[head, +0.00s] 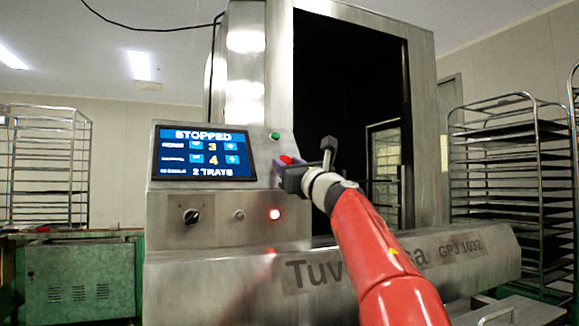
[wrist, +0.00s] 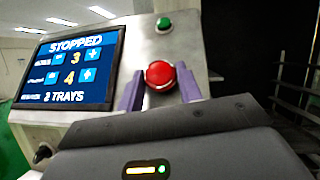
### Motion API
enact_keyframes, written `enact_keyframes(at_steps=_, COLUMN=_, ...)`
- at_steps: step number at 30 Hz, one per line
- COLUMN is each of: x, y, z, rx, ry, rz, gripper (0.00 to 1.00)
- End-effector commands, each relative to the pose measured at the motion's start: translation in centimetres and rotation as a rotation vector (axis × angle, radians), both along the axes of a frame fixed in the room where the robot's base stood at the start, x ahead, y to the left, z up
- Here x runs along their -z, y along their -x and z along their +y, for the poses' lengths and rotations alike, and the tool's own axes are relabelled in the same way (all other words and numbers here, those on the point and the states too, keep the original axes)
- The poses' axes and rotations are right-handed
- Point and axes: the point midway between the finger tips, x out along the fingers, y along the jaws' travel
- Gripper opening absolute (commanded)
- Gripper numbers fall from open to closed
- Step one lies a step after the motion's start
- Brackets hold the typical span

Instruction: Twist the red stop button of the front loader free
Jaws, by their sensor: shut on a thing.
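The red stop button (wrist: 160,75) sits on the sloped metal panel of the front loader, right of the screen. In the wrist view it lies between the two purple fingers of my gripper (wrist: 160,88), which is shut on it. In the head view the red button (head: 287,159) shows just past my gripper (head: 283,168), and the fingers are partly hidden by the gripper body. The screen (head: 203,153) reads STOPPED, with 3, 4 and 2 TRAYS.
A green button (head: 275,135) is above the red one. A dark opening (head: 345,90) is behind. Tray racks (head: 505,170) stand at right.

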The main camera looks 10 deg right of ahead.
Motion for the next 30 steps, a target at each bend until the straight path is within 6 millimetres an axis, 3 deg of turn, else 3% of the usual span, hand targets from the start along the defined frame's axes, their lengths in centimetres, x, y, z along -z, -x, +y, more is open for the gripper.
enact_keyframes(at_steps=12, x=0.03, y=0.09, z=0.56, rx=0.145, ry=-0.205, rz=0.042, gripper=0.13)
enact_keyframes(at_steps=30, x=0.05, y=-0.02, z=0.66, rx=0.241, ry=-0.337, rz=0.069, gripper=0.13)
